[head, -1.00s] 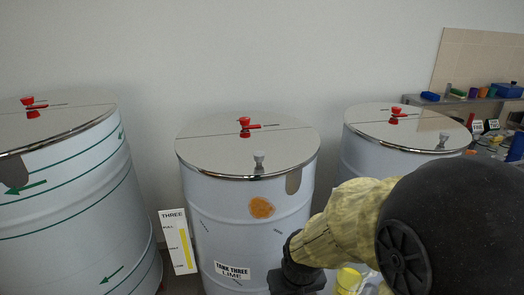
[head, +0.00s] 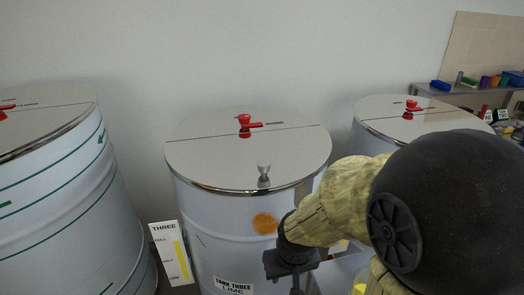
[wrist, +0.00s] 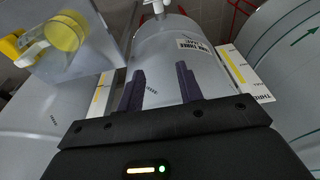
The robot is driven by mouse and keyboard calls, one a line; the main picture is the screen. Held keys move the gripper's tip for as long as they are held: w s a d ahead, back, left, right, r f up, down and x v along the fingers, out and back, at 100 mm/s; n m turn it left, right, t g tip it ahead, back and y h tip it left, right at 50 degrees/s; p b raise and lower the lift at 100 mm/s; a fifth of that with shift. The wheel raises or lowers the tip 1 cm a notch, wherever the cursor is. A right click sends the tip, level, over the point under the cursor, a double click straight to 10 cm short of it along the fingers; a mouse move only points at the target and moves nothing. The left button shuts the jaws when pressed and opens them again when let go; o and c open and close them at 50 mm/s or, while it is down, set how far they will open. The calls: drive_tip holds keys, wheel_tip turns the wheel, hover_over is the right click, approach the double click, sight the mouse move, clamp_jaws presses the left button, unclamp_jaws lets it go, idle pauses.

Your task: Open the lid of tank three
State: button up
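Tank three (head: 205,215) is a pale drum in the middle of the head view, with a "TANK THREE LIME" label (head: 233,286) and an orange patch. Its shiny round lid (head: 215,160) lies flat and closed. A small grey knob (head: 264,169) stands near the lid's front edge, and a red handle (head: 245,122) sits behind it at the seam. My gripper (wrist: 160,85) is open and empty in the wrist view, its two dark fingers apart in front of the tank.
Similar tanks stand to the left (head: 60,200) and right (head: 385,120). A level board marked THREE (head: 170,252) is beside tank three. A yellow valve-like part (wrist: 62,35) shows in the wrist view. A shelf with small items (head: 470,90) is at the back right.

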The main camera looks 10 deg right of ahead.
drive_tip(key=shift+w+a, duration=0.15)
drive_tip(key=shift+w, duration=0.25)
drive_tip(key=shift+o, duration=0.8)
drive_tip(key=shift+s, duration=0.2)
drive_tip(key=shift+o, duration=1.2)
drive_tip(key=shift+w+r, duration=0.1)
drive_tip(key=shift+r, duration=0.1)
drive_tip(key=shift+n+t+y, duration=0.3)
drive_tip(key=shift+n+t, duration=0.1)
drive_tip(key=shift+n, duration=0.4)
drive_tip(key=w+r, duration=0.3)
drive_tip(key=r, duration=0.2)
drive_tip(key=w+d+r+p, duration=0.1)
drive_tip(key=w+r, duration=0.3)
drive_tip(key=r, duration=0.1)
drive_tip(key=w+r, duration=0.4)
drive_tip(key=r, duration=0.1)
drive_tip(key=shift+w+d, duration=0.1)
drive_tip(key=shift+d, duration=0.3)
wheel_tip(320, 180, up, 19)
drive_tip(key=w+d+n+y+p, duration=0.1)
drive_tip(key=w+n, duration=0.1)
drive_tip(key=n, duration=0.1)
drive_tip(key=shift+w+f+t+p, duration=0.2)
drive_tip(key=shift+w+t+p, duration=0.1)
drive_tip(key=shift+w, duration=0.1)
